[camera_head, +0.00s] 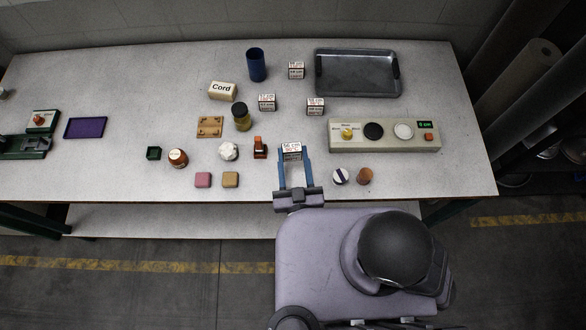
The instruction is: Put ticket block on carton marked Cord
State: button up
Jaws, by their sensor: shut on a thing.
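My gripper (294,156) has blue fingers and is shut on a small white ticket block (291,148) with print reading about "56 cm 90 C". The block sits between the fingertips near the front middle of the table; I cannot tell whether it touches the tabletop. The carton marked Cord (222,91) is a cream box with black lettering, farther back and to the left of my gripper. Its top looks bare.
Other similar white blocks (267,102) stand at the back middle. A dark green-yellow jar (241,117) and a blue cup (257,65) stand near the carton. A grey tray (357,93) and a control panel (384,146) lie to the right. Small items stand left of my gripper.

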jog(key=shift+f+b, duration=0.5)
jog(key=shift+f, duration=0.4)
jog(key=shift+f, duration=0.1)
notch_tip(320, 180, down, 4)
jog(key=b, duration=0.4)
jog(key=shift+f, duration=0.2)
jog(key=shift+f, duration=0.15)
jog(key=o, duration=1.1)
jog(key=shift+c, duration=0.2)
jog(key=shift+f+b, duration=0.1)
jog(key=shift+b, duration=0.4)
jog(key=shift+s, duration=0.1)
jog(key=shift+s+d+f+b, duration=0.1)
jog(key=shift+s+b, duration=1.25)
jog(key=shift+s, duration=1.1)
jog(key=shift+s+d+b, duration=0.2)
jog(key=shift+s+b, duration=0.1)
jog(key=shift+s, duration=0.75)
